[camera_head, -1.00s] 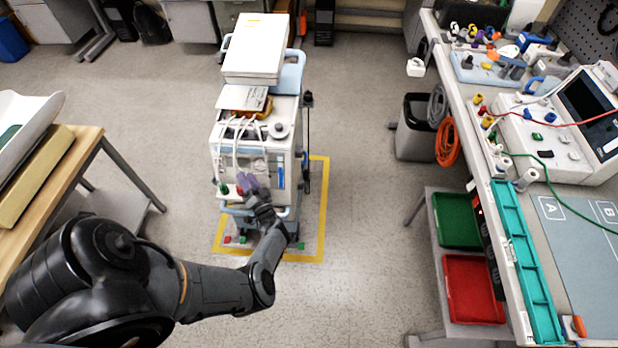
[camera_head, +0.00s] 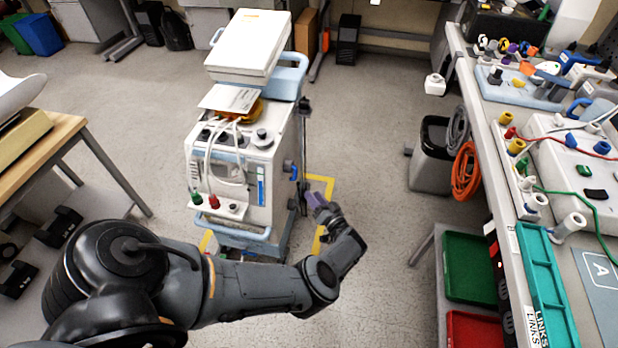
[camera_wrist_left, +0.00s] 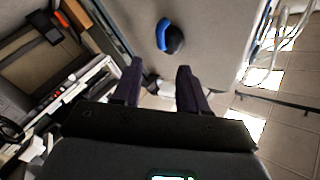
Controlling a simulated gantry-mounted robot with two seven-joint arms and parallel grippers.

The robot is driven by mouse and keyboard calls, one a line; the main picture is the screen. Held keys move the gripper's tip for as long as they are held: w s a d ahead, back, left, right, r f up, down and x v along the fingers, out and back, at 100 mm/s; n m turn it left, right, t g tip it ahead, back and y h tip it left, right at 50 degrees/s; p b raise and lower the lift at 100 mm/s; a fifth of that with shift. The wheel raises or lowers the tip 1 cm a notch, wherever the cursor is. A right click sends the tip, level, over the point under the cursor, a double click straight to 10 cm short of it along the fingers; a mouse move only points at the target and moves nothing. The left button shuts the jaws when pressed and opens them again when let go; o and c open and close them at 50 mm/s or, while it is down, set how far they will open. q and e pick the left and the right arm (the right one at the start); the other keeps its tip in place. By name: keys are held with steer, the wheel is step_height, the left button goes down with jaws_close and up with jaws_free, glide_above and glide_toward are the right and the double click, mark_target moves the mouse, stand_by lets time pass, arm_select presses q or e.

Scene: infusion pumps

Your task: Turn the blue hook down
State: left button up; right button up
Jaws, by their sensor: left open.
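The blue hook (camera_wrist_left: 163,34) shows in the left wrist view on a pale flat panel, beside a dark round knob (camera_wrist_left: 175,41). In the head view it is a small blue piece (camera_head: 294,172) on the right side of the pump cart (camera_head: 236,190). My left gripper (camera_head: 316,203) is just right of the cart, lower than the hook. It also shows in the left wrist view (camera_wrist_left: 158,76), its purple-grey fingers apart with nothing between them. The hook lies beyond the fingertips and is not touched. My right gripper is in neither view.
A dark pole (camera_head: 303,150) stands along the cart's right side. A workbench (camera_head: 510,220) with equipment runs down the right, a wooden table (camera_head: 45,165) stands at left, and a bin (camera_head: 432,160) is near the bench. Open floor lies right of the cart.

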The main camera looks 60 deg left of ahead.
mark_target(295, 176)
arm_select(q)
steer(key=a, duration=0.3)
steer(key=s+a+b, duration=0.1)
steer(key=a, duration=0.4)
steer(key=shift+s+a, duration=0.3)
steer(key=shift+s, duration=0.1)
steer(key=shift+s+a+b, duration=0.1)
steer(key=shift+a+b, duration=0.2)
steer(key=shift+a, duration=0.45)
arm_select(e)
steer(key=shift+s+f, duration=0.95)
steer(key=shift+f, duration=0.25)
arm_select(q)
steer(key=shift+d, duration=0.1)
jaws_close()
steer(key=n+b, duration=0.1)
steer(key=b, duration=0.1)
steer(key=f+y+b, duration=0.1)
steer(key=b, duration=0.2)
steer(key=n+y+b, duration=0.1)
steer(key=b, duration=0.2)
steer(key=shift+w+a+f+n+g, duration=0.2)
steer(key=shift+a+f+n+g, duration=0.05)
steer(key=shift+n+g, duration=0.05)
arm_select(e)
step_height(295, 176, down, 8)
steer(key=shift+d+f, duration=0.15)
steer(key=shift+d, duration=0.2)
